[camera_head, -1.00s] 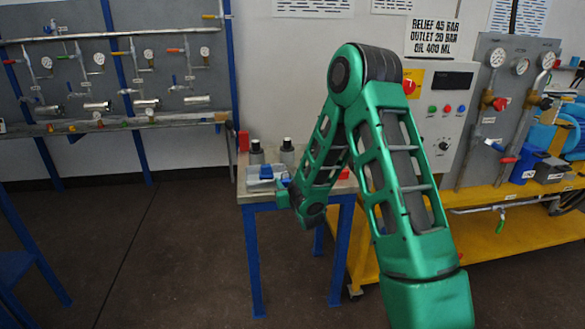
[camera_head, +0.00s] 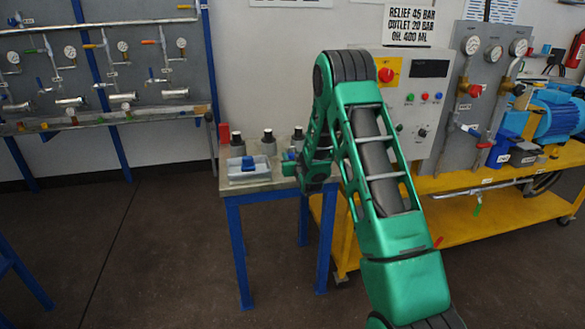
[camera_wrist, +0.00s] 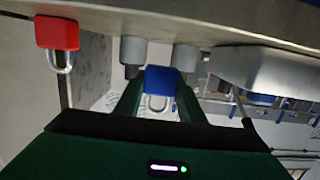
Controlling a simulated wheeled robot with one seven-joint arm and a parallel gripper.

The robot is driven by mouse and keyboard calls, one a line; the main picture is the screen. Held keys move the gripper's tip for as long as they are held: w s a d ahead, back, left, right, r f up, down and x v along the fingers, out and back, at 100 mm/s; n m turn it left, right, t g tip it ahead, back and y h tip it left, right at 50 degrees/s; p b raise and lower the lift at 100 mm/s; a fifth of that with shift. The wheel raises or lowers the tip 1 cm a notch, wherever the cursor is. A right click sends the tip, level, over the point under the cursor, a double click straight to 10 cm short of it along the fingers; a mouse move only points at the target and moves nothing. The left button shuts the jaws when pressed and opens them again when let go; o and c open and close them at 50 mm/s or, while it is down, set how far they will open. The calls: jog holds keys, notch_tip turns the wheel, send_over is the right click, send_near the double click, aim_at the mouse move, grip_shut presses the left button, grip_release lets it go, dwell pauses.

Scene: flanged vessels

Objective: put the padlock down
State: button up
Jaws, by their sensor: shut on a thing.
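A blue padlock (camera_wrist: 158,82) with a pale shackle is between the two fingers of my gripper (camera_wrist: 157,104) in the wrist view. The gripper is shut on it. In the head view my gripper (camera_head: 289,167) is at the right part of the small table, right of the tray, mostly hidden by my green arm. A red padlock (camera_wrist: 58,34) shows at the left of the wrist view, which looks upside down. Whether the held padlock touches the table cannot be told.
The small blue-legged table (camera_head: 232,189) bears a grey tray (camera_head: 262,176) with a blue thing (camera_head: 248,163) in it. Several grey bottles (camera_head: 268,146) stand at the back. A yellow cart (camera_head: 500,215) is at the right. Open floor lies at the left.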

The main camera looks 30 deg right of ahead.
jog(key=shift+w+d+f, duration=0.2)
jog(key=shift+f, duration=0.15)
notch_tip(320, 180, down, 4)
jog(key=shift+r, duration=0.15)
jog(key=o, duration=1.1)
